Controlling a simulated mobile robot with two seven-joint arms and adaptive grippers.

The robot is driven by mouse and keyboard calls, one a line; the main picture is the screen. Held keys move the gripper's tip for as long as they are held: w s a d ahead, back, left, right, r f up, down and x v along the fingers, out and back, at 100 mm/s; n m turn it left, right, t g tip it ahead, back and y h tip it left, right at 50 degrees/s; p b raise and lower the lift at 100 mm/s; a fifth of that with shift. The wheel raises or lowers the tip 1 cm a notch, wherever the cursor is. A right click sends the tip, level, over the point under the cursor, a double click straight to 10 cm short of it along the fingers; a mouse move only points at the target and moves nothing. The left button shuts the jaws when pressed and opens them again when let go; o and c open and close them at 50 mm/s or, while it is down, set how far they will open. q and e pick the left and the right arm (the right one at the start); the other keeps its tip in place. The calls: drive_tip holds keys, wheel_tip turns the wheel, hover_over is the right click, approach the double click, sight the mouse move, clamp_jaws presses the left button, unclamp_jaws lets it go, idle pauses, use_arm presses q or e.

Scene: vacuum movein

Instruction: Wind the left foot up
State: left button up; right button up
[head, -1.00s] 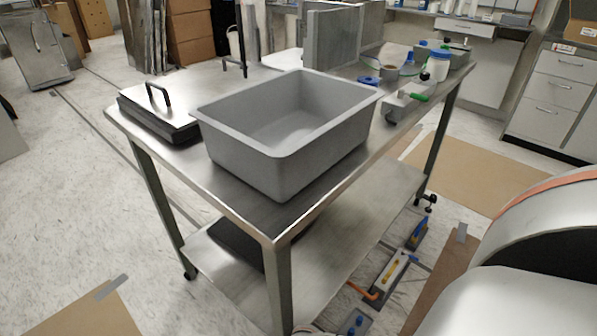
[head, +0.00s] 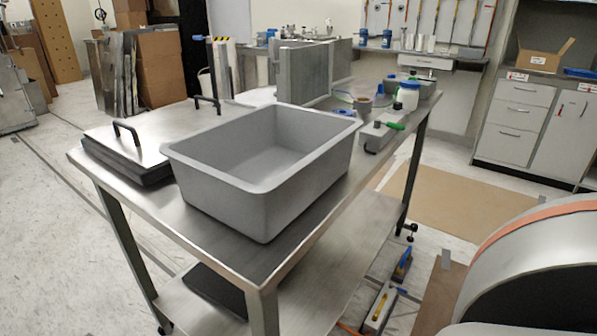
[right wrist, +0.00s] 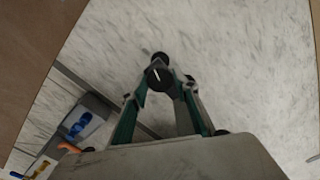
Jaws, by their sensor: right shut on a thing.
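In the right wrist view my right gripper (right wrist: 167,92) is shut on a black round knob (right wrist: 160,77) with a white line on its face. Its two green-sided fingers close in around the knob. Another dark round part shows just beyond it, over the pale marbled floor. In the head view a black foot (head: 410,231) with a small knob is at the bottom of the metal table's (head: 215,262) right-hand leg. Another dark foot (head: 165,327) is under the left leg at the bottom edge. I cannot tell which foot the held knob belongs to. My left gripper is in neither view.
A grey tub (head: 225,192) and a flat case (head: 125,152) with a black handle stand on the table. Tools lie on the floor beside the table, including a grey block with blue parts (right wrist: 82,118). Brown board (head: 450,195) covers floor at the right.

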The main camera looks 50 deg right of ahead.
drive_tip(key=shift+n, duration=0.3)
drive_tip(key=n, duration=0.2)
drive_tip(key=shift+n+p, duration=0.35)
drive_tip(key=shift+n, duration=0.05)
drive_tip(key=n, duration=0.3)
drive_tip(key=shift+n, duration=0.3)
drive_tip(key=n, duration=0.3)
drive_tip(key=shift+s+n, duration=0.15)
drive_tip(key=shift+n, duration=0.15)
drive_tip(key=shift+f+n, duration=0.1)
drive_tip(key=shift+n, duration=1.5)
drive_tip(key=shift+d, duration=0.1)
drive_tip(key=o, duration=1.1)
